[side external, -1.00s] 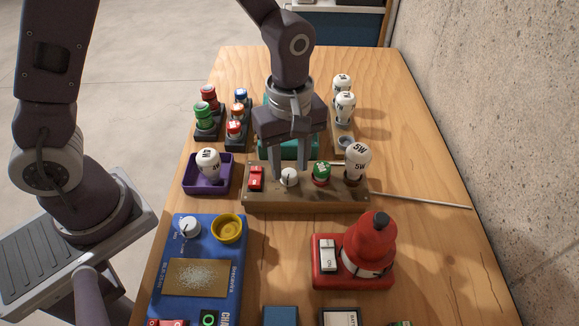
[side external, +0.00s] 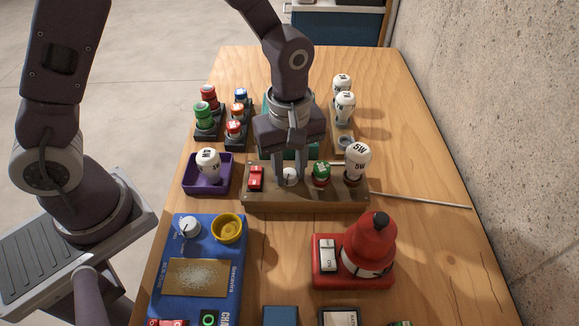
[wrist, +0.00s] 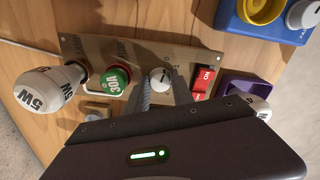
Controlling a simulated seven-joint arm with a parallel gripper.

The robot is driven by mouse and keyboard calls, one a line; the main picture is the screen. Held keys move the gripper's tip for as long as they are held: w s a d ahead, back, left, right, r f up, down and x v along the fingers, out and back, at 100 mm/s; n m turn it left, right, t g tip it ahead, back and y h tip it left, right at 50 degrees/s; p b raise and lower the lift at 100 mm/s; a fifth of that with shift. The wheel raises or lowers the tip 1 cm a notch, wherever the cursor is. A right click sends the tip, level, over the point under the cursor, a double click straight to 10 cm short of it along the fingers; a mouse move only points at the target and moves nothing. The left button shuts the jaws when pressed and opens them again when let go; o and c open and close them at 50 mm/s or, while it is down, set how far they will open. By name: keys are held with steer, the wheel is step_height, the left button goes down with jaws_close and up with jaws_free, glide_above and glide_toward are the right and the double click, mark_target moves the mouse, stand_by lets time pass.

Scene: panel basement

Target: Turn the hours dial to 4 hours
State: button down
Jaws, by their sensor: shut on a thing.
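A small white dial (side external: 290,174) with a dark pointer line sits on the wooden panel board (side external: 300,198), between a red switch and a green fuse. My gripper (side external: 289,180) points straight down over the board, its two fingers on either side of this dial and shut on it. In the wrist view the white dial (wrist: 160,76) shows between the fingertips (wrist: 162,88). Its scale and pointer setting are too small to read, so I cannot tell the hours. Another white dial (side external: 188,227) is on the blue charger box (side external: 237,275).
Close beside the dial are the red switch (side external: 256,178), the green fuse (side external: 321,173) and a 5W bulb (side external: 357,160). A purple tray (side external: 187,188) with a bulb stands left. A red beacon box (side external: 320,276) is in front. A thin rod (side external: 430,202) lies right, on otherwise bare table.

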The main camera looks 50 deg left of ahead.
steer(key=m, duration=0.3)
steer(key=shift+m, duration=0.4)
steer(key=m, duration=0.3)
steer(key=shift+m, duration=0.4)
steer(key=m, duration=0.7)
steer(key=shift+a, duration=0.1)
steer(key=m, duration=0.6)
steer(key=shift+m, duration=0.3)
steer(key=m, duration=0.5)
steer(key=shift+m, duration=0.6)
steer(key=c, duration=1.4)
jaws_free()
steer(key=shift+o, duration=0.2)
